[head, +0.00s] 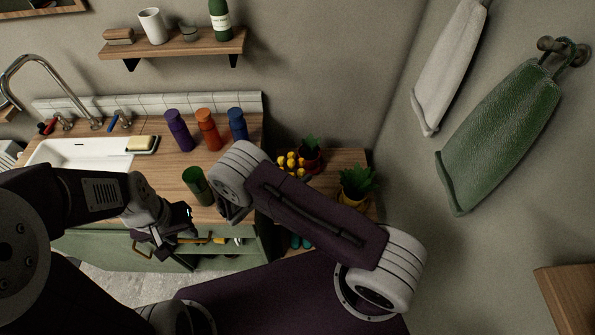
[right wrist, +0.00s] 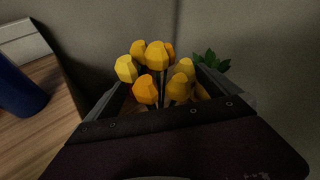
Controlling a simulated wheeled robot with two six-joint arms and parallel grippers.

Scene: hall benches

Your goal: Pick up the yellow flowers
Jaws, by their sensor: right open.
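The yellow flowers (head: 290,162) are a bunch of yellow-orange blooms beside the counter, partly covered by my right arm in the head view. In the right wrist view, the yellow flowers (right wrist: 155,70) fill the space between the fingers of my right gripper (right wrist: 163,83), which is open. Whether the fingers touch the stems cannot be told, and the lower stems are hidden. In the head view my right gripper is hidden behind its arm. My left gripper (head: 165,236) is low in front of the counter, away from the flowers; its jaw state is unclear.
Purple (head: 179,130), orange (head: 208,129) and blue bottles (head: 238,124) stand on the counter. A green cup (head: 197,185) is nearer. A red-potted plant (head: 311,157) stands behind the flowers, a yellow-potted plant (head: 356,188) to their right. The sink (head: 85,155) is at left.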

